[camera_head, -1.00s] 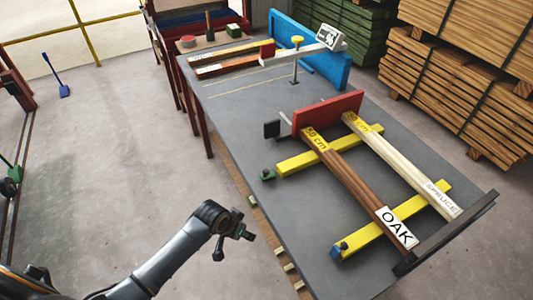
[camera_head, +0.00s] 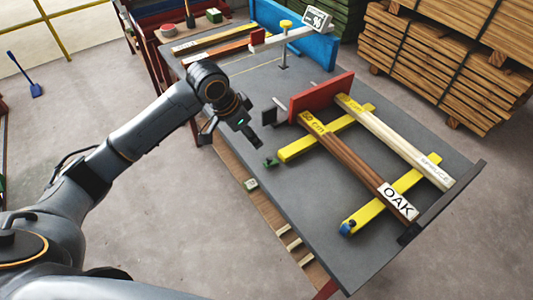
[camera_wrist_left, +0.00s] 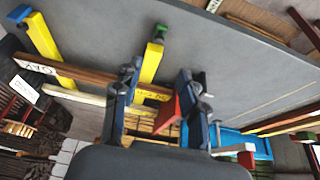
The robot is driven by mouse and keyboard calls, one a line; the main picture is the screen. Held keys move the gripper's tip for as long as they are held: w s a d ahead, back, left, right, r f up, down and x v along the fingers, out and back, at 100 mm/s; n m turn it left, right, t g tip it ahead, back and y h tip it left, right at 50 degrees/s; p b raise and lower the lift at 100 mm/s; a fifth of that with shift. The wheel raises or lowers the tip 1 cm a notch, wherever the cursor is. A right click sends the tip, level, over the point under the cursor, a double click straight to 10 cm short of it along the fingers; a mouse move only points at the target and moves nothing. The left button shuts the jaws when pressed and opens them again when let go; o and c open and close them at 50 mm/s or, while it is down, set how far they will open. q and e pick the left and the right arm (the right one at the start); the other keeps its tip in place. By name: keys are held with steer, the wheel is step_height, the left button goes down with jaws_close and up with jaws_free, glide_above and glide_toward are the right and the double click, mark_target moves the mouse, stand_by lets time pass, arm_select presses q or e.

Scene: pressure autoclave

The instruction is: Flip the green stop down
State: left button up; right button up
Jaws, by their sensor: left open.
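The green stop (camera_head: 270,163) is a small piece at the near-left end of the upper yellow bar (camera_head: 300,146). It also shows in the left wrist view (camera_wrist_left: 161,31), beyond the fingertips; whether it stands up or lies down is hard to tell. My left gripper (camera_head: 232,136) is open and empty, above the table's left edge, up and left of the stop and apart from it. In the left wrist view its fingers (camera_wrist_left: 158,72) are spread, with the yellow bar showing between them. My right gripper is not in view.
The oak board (camera_head: 350,160) and spruce board (camera_head: 400,145) lie across two yellow bars on the grey table (camera_head: 300,215). A red block (camera_head: 320,95) stands at the boards' far end. A blue stop (camera_head: 347,227) sits on the lower bar.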

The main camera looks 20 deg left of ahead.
mark_target(269, 158)
arm_select(q)
steer(key=p+x, duration=0.1)
steer(key=x, duration=1.2)
steer(key=shift+w+d+f, duration=0.1)
steer(key=shift+d+f, duration=0.15)
steer(key=shift+c, duration=0.3)
